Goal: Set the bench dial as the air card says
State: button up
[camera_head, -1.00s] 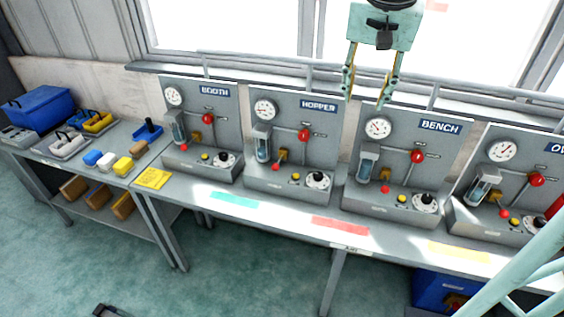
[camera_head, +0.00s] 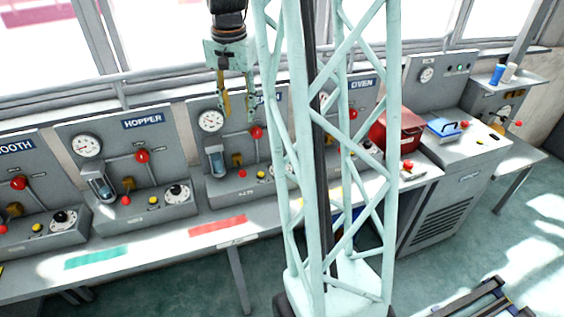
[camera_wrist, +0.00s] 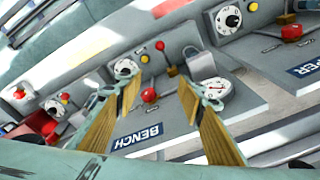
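The bench panel (camera_head: 200,131) is a grey board with a gauge (camera_head: 210,120), a red-balled lever (camera_head: 256,132) and red and yellow buttons on its base. The bench dial is mostly hidden behind my mast in the head view. In the wrist view the scene is upside down, and the bench dial (camera_wrist: 125,68) is a white disc with a black knob, just beyond the left finger. My gripper (camera_head: 238,108) hangs in front of the upper bench panel. Its fingers (camera_wrist: 158,84) are apart and empty, clear of the dial. No readable air card shows now.
The hopper panel (camera_head: 110,137) stands left of the bench panel, with its own dial (camera_head: 177,194). The oven panel (camera_head: 365,100) stands right, partly behind my mast. A red box (camera_head: 393,130) sits farther right. Green (camera_head: 95,257) and red (camera_head: 217,225) strips mark the worktop's front.

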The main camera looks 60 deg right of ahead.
jog(key=s+d+f+m+g+y, duration=0.1)
jog(key=s+d+f+m, duration=0.3)
jog(key=d+f, duration=0.9)
jog(key=s+d+b, duration=0.1)
jog(key=s, duration=0.1)
jog(key=shift+s+f, duration=0.25)
jog(key=shift+s, duration=0.05)
jog(key=shift+f+b, duration=0.35)
jog(key=shift+f, duration=6.55)
jog(key=c, duration=0.8)
